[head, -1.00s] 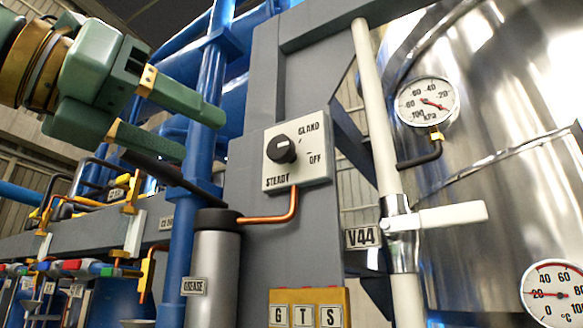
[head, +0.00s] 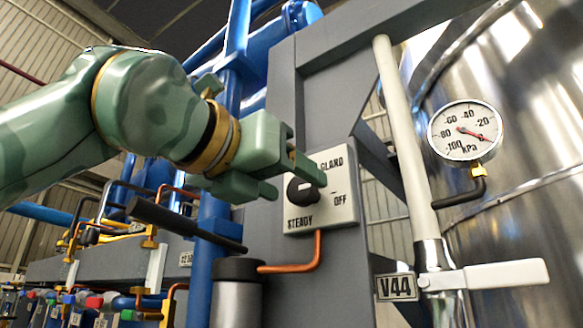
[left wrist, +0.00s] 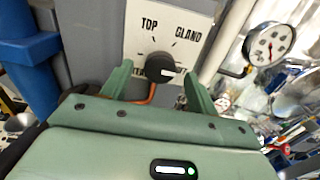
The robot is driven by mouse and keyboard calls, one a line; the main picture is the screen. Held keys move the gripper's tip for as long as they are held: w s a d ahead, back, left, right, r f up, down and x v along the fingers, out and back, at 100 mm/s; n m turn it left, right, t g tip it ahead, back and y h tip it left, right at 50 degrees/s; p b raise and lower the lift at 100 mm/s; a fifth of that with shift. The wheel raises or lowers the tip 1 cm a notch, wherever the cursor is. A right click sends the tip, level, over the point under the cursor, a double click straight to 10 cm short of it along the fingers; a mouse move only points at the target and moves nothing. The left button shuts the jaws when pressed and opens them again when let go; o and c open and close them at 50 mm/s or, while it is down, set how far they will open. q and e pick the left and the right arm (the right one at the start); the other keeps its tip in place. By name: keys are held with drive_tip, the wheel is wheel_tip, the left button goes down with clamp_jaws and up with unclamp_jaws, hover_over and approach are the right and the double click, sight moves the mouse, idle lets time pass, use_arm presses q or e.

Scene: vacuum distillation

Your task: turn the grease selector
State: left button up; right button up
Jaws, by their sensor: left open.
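The grease selector is a black round knob (head: 300,191) with a white mark on a pale plate (head: 343,205) fixed to the grey column. In the left wrist view the left gripper's fingers (left wrist: 157,80) stand on either side of the knob's lower part; contact cannot be told. My right gripper is not in view.
A copper pipe (head: 312,255) runs from below the plate to a grey cylinder (head: 236,300). A black lever (head: 185,222) lies under my left gripper. To the right are a white pipe (head: 405,140), the V44 valve's white handle (head: 500,275) and a gauge (head: 466,130).

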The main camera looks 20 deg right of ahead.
use_arm(q)
drive_tip(key=shift+w+d, duration=0.45)
drive_tip(key=shift+d, duration=0.1)
drive_tip(key=c, duration=1)
